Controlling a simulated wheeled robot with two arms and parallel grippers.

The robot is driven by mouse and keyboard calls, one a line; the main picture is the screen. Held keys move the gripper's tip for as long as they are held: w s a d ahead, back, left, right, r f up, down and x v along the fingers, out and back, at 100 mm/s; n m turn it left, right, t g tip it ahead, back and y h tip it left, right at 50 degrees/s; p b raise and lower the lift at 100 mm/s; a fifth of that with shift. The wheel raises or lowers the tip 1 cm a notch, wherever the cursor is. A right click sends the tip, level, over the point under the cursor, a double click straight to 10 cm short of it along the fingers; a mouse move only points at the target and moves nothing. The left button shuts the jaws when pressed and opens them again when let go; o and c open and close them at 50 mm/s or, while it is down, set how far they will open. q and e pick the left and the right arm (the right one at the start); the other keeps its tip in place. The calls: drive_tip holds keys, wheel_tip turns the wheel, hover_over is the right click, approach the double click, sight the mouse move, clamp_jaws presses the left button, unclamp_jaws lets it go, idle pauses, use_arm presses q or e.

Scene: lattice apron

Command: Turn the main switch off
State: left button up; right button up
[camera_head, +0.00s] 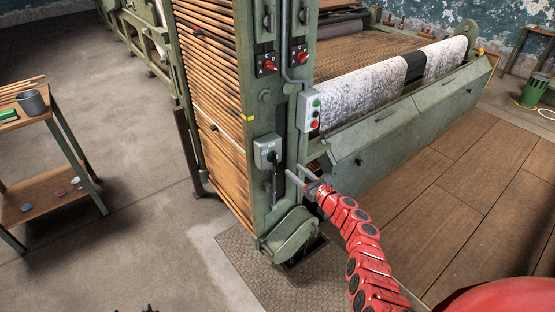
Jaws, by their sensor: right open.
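A grey switch box (266,147) with a black handle is mounted on the front face of the green machine post (266,110). I take it to be the main switch; its label is too small to read. The handle's exact position is hard to tell at this size. My right gripper (296,178) is open and empty, just right of the post and a little below the box. Its fingers point left toward the post, and I see no contact with the handle. My left gripper is not identifiable in this view.
A box with push buttons (309,111) hangs above my right gripper. Two red-knobbed switches (268,66) sit higher up. A green rounded housing (292,236) is at the post's foot. Wooden slats (215,100) fill the left side. A workbench (45,120) stands far left.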

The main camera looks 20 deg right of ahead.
sight(277, 156)
drive_tip(key=b+x, duration=0.2)
drive_tip(key=x, duration=0.1)
drive_tip(key=b+x, duration=0.5)
drive_tip(key=x, duration=0.2)
drive_tip(key=shift+f+b, duration=0.4)
drive_tip(key=shift+w+a+r, duration=0.1)
drive_tip(key=shift+w+r, duration=0.2)
clamp_jaws()
